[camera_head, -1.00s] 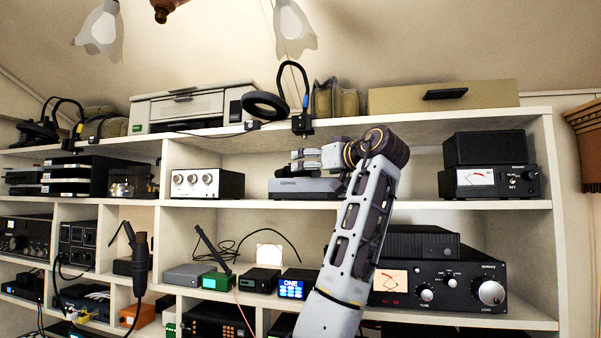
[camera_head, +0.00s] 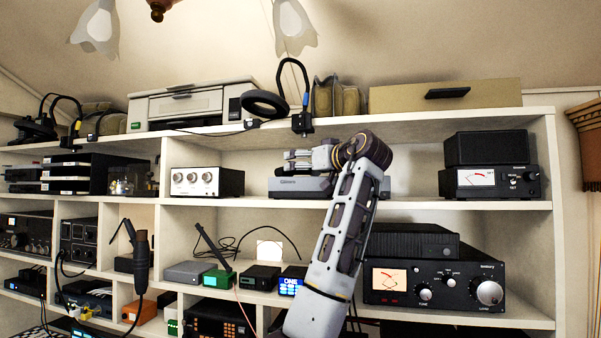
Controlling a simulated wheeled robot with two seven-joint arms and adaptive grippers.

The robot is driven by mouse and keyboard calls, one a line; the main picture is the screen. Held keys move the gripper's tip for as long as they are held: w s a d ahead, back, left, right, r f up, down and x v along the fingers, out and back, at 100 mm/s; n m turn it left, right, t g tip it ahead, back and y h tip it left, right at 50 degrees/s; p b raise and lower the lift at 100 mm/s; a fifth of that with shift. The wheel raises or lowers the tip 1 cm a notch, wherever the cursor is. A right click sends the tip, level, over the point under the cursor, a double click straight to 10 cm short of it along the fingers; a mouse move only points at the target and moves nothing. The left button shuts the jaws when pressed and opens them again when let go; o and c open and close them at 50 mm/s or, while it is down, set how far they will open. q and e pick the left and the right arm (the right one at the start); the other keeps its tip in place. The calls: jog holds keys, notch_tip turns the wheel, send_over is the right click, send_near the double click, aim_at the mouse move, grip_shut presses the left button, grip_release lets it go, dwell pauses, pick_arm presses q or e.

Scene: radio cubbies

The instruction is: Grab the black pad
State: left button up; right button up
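No loose item stands out clearly as the black pad. A flat black rectangular piece (camera_head: 447,93) shows on the front of the beige box (camera_head: 392,98) on the top shelf; I cannot tell whether it is the pad. One arm, apparently my right, rises from the bottom centre and bends left at the middle shelf. Its gripper (camera_head: 297,161) is in front of the grey device (camera_head: 285,187), far left of and below the black piece. Its finger gap is too small to read, and I see nothing held. My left gripper is not in view.
A black radio (camera_head: 435,283) is right of my arm, with black boxes (camera_head: 488,149) above. Cubbies at left hold several devices and cables. The middle shelf has bare room right of my wrist.

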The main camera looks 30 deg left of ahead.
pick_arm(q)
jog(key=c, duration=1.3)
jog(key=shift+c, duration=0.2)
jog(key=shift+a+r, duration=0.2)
